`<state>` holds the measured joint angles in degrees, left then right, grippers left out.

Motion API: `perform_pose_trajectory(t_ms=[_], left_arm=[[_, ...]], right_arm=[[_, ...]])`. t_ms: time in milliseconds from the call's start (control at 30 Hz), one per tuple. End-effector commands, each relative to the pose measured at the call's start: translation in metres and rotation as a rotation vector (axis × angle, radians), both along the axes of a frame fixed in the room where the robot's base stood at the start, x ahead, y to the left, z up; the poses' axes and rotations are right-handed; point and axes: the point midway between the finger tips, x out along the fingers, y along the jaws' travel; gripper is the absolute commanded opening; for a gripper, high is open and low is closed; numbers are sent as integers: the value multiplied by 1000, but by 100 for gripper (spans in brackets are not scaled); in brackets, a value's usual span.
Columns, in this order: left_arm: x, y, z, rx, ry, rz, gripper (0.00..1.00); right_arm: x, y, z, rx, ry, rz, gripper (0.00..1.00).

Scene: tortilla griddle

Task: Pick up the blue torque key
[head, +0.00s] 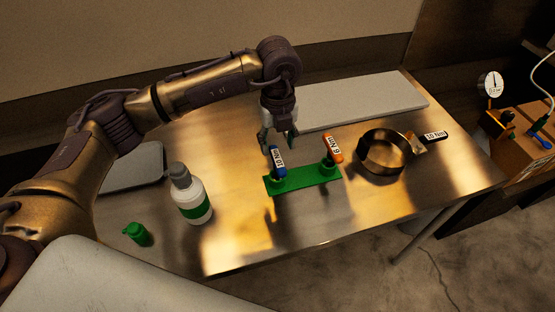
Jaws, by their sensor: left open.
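The blue torque key (277,161) stands upright at the left end of a green holder (303,180) on the metal table. It has a white label on its side. An orange torque key (332,150) stands at the holder's right end. My left gripper (277,146) is open, pointing down just behind and above the blue key. Its fingers look empty, and I cannot tell whether they touch the key. My right gripper is not in view.
A round metal ring (383,152) and a black-labelled key (434,137) lie at the right. A pale slab (365,100) lies behind. The table's front middle is clear.

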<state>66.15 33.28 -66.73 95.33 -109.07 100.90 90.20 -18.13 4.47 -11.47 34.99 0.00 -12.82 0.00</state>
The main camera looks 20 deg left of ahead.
Motion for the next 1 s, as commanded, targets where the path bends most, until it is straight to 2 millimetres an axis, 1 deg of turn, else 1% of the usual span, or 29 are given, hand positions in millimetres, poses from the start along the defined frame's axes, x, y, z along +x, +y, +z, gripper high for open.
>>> perform_pose_trajectory(t_ms=[33, 133, 267, 333, 433, 500, 600, 700, 867, 933, 1000], left_arm=[[0, 0, -6, 1, 2, 1, 54], [0, 0, -17, 0, 1, 0, 54], [0, 1, -24, 0, 0, 1, 54], [-1, 1, -30, 1, 4, 1, 54], [-2, 2, -45, 0, 5, 1, 54], [-2, 2, -57, 1, 3, 1, 54], [-1, 2, -68, -1, 0, 1, 54], [-1, 2, -73, -1, -2, 0, 54], [-1, 2, -74, -1, -2, 0, 54], [-1, 2, -74, -1, -2, 0, 46], [-1, 2, -74, -1, -2, 0, 34]], right_arm=[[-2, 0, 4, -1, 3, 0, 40], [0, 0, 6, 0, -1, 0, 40], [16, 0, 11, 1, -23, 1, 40], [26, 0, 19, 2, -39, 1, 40], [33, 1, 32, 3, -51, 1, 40], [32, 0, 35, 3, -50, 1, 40], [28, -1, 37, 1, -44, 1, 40], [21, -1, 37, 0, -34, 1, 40], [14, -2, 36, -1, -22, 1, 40], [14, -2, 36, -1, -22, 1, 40], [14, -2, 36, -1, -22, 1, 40]])
